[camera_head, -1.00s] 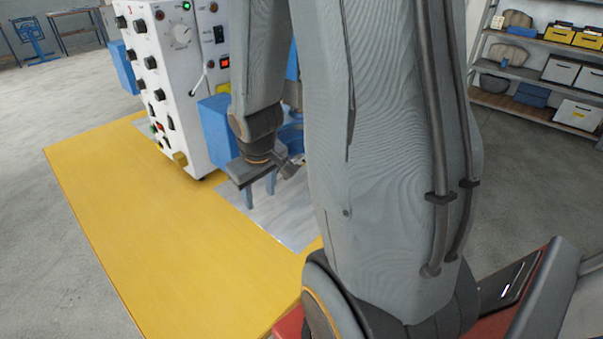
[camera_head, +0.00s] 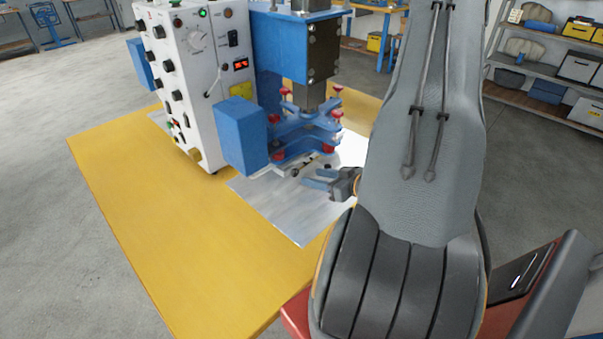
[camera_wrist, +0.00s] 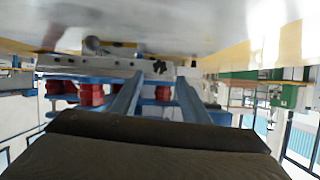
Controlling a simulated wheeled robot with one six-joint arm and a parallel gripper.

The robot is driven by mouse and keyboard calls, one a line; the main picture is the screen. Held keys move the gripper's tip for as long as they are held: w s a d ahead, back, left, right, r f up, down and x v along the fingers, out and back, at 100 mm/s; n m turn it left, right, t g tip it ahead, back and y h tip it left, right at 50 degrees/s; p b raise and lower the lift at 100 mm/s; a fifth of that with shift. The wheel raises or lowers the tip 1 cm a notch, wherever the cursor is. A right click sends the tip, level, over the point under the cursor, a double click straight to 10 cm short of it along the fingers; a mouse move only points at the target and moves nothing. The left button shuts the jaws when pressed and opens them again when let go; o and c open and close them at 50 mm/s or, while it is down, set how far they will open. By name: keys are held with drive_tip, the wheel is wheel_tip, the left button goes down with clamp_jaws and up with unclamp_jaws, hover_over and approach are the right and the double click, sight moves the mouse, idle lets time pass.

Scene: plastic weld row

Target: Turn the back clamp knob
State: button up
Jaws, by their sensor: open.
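The blue clamp fixture (camera_head: 300,132) of the welding machine carries several red knobs. Two are low at the front, left (camera_head: 281,154) and right (camera_head: 328,148); others sit higher at the back right (camera_head: 337,92). I cannot tell for certain which is the back clamp knob. My gripper (camera_head: 308,178) is open and empty, low over the metal plate, with its fingers pointing left just in front of the fixture. In the wrist view, my gripper (camera_wrist: 158,80) points at a grey bar (camera_wrist: 115,65), with red knobs (camera_wrist: 92,95) behind the fingers' line.
A blue block (camera_head: 241,135) stands left of the fixture, beside the white control cabinet (camera_head: 185,75). The press column (camera_head: 310,65) rises above the clamps. The shiny plate (camera_head: 290,210) lies on the yellow surface (camera_head: 150,220), whose front is clear. Shelves (camera_head: 550,70) stand far right.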

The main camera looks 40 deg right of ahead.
sight(296, 174)
drive_tip(key=p+x, duration=0.1)
drive_tip(key=x, duration=0.6)
drive_tip(key=shift+w, duration=0.1)
drive_tip(key=shift+f, duration=0.1)
drive_tip(key=c, duration=1)
drive_tip(key=shift+c, duration=0.3)
